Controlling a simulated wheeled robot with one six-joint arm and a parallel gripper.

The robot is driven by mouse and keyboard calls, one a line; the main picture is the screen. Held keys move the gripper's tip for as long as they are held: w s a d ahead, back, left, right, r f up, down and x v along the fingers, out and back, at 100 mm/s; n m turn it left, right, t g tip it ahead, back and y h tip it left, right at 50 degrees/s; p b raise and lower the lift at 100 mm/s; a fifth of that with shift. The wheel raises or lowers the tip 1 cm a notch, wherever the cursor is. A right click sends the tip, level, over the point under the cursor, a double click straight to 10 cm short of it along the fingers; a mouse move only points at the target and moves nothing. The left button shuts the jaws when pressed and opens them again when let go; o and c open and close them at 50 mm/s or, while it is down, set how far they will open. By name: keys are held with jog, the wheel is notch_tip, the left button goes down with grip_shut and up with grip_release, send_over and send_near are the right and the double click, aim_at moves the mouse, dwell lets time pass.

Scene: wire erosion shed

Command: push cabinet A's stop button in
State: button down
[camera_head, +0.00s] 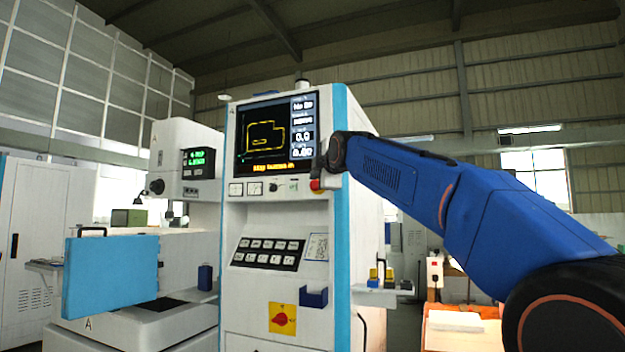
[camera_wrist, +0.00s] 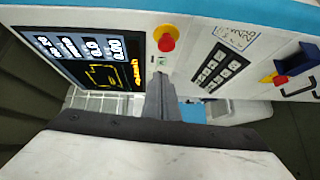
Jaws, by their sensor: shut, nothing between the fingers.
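Cabinet A (camera_head: 275,215) is a white control cabinet with a light blue right edge and a screen (camera_head: 275,135) at the top. Its stop button (camera_head: 315,185) is a red knob on yellow, below the screen's right corner and partly covered by my arm's end. The wrist view shows the stop button (camera_wrist: 166,42) clearly, a red mushroom head on a yellow collar. My gripper (camera_head: 320,170) is in front of the panel there, small and dark. In the wrist view my gripper (camera_wrist: 159,80) is shut and empty, its tips just below the button in the picture. I cannot tell whether they touch the panel.
A black keypad (camera_head: 268,253) and a red rotary switch on a yellow plate (camera_head: 283,318) sit lower on the cabinet. A blue holder (camera_head: 314,297) juts out from its front. A machine with a blue door (camera_head: 110,275) stands at left.

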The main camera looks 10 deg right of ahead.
jog(key=s, duration=0.3)
jog(key=shift+s+d+r, duration=0.1)
jog(key=shift+s, duration=0.2)
dwell(0.3)
jog(key=s+d+f+m+g, duration=0.2)
jog(key=s+f+m+g, duration=0.2)
jog(key=s+f, duration=1.1)
jog(key=s+d+f+m+g, duration=0.1)
jog(key=s+f+m+g, duration=0.3)
jog(key=s+f+m, duration=0.4)
jog(key=s+d+f+m+g+h, duration=0.1)
jog(key=s+f+m+g, duration=0.3)
jog(key=s+f, duration=1.8)
notch_tip(320, 180, down, 19)
jog(key=shift+s+d+r+m+g, duration=0.1)
jog(key=shift+s+d+m+g, duration=0.15)
jog(key=shift+d+m, duration=0.65)
jog(key=shift+w+a, duration=0.1)
